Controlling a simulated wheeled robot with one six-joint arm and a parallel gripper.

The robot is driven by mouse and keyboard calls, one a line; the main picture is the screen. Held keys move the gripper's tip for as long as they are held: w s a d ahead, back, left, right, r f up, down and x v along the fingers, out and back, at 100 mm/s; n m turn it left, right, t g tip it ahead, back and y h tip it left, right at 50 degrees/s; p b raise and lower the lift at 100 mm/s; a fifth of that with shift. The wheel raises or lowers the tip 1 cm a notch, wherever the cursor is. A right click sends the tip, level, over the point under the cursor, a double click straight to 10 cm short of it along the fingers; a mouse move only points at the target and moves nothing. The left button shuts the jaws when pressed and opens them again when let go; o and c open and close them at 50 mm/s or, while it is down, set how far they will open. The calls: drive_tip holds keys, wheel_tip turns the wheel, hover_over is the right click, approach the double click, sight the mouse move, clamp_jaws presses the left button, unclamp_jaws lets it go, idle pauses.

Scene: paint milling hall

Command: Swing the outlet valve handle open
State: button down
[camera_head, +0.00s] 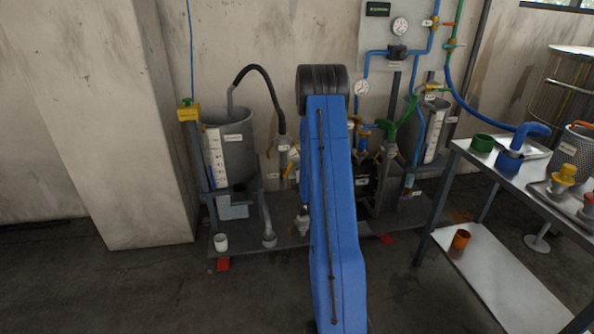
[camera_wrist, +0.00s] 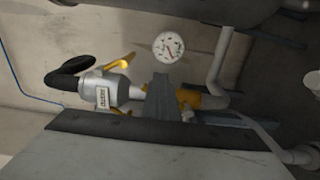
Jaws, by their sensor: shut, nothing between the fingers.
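In the wrist view a yellow lever handle (camera_wrist: 122,63) sticks up at a slant above a grey valve body with a small white label (camera_wrist: 103,98), too blurred to read for sure. A black hose end joins the body on its left. My gripper (camera_wrist: 160,80) is shut and empty, its fingers pointing up the picture just right of the valve body and handle. The fingertips look apart from the handle; depth is hard to tell. Another yellow part (camera_wrist: 190,99) is partly hidden behind the fingers. In the head view my blue arm hides my gripper; yellow (camera_head: 291,172) shows left of it.
A round gauge (camera_wrist: 168,47) and grey pipes stand close by the fingers. In the head view, a grey tank (camera_head: 232,150) stands left, and a metal table (camera_head: 500,178) with cups and fittings stands right. The floor at the front left is clear.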

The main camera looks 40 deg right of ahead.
drive_tip(key=shift+w+a+r, duration=0.4)
drive_tip(key=shift+a+r, duration=0.1)
drive_tip(key=shift+a, duration=0.2)
drive_tip(key=shift+r, duration=0.15)
idle(0.8)
drive_tip(key=shift+s, duration=0.1)
drive_tip(key=v, duration=0.8)
drive_tip(key=shift+s, duration=0.35)
